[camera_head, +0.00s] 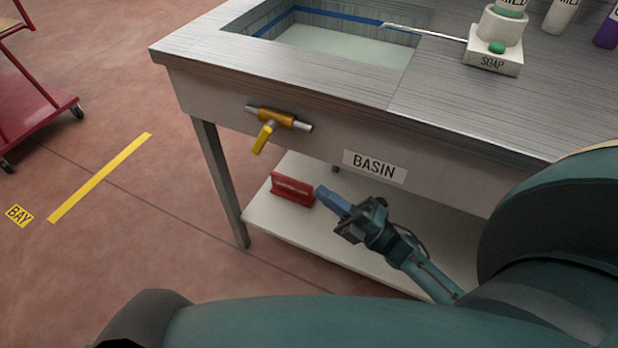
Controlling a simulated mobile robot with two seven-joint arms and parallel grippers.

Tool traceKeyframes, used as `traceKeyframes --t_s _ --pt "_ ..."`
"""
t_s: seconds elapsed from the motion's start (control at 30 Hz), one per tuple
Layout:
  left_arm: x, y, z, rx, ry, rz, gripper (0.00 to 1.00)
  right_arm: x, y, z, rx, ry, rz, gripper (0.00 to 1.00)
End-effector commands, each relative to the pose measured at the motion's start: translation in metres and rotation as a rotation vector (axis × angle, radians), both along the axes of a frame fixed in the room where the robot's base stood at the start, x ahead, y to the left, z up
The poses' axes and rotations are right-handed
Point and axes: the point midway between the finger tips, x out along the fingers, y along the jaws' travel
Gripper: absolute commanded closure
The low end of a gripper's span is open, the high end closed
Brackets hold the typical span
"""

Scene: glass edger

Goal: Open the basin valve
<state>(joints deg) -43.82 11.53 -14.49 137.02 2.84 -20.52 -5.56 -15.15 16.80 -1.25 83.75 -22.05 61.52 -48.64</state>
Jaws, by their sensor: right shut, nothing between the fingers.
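The basin valve (278,119) is a brass body with grey pipe ends on the front panel of the counter. Its yellow lever (264,136) points down and slightly left, across the pipe. The basin (345,46) is sunk in the counter top above it and holds pale liquid below a blue line. My right gripper (323,192) is shut and empty, with blue fingers. It is below and to the right of the valve, apart from it, under the BASIN label (375,166). My left gripper is not in view.
A red box-like item (292,188) stands on the lower shelf (262,214), just left of my right gripper. A soap dispenser (494,55) with a thin spout stands right of the basin. A red cart (25,100) is far left.

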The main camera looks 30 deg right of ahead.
Motion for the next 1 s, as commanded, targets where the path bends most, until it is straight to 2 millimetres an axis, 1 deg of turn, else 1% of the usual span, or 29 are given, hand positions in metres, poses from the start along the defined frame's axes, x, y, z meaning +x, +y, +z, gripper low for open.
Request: traceKeyframes --t_s 0.03,0.3,0.5,0.7,1.0 --pt "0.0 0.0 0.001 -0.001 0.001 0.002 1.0 0.006 0.005 0.006 0.001 -0.004 0.0 1.0" --pt "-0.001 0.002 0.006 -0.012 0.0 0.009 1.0 0.047 0.037 0.033 0.002 -0.005 0.0 1.0" --pt "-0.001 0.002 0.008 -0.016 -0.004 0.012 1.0 0.073 0.057 0.049 0.002 -0.002 0.0 1.0" --pt "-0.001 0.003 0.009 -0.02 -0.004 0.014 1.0 0.086 0.067 0.057 0.001 0.001 0.0 1.0" --pt "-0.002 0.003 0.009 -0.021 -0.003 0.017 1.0 0.089 0.069 0.058 0.0 0.001 -0.001 1.0"
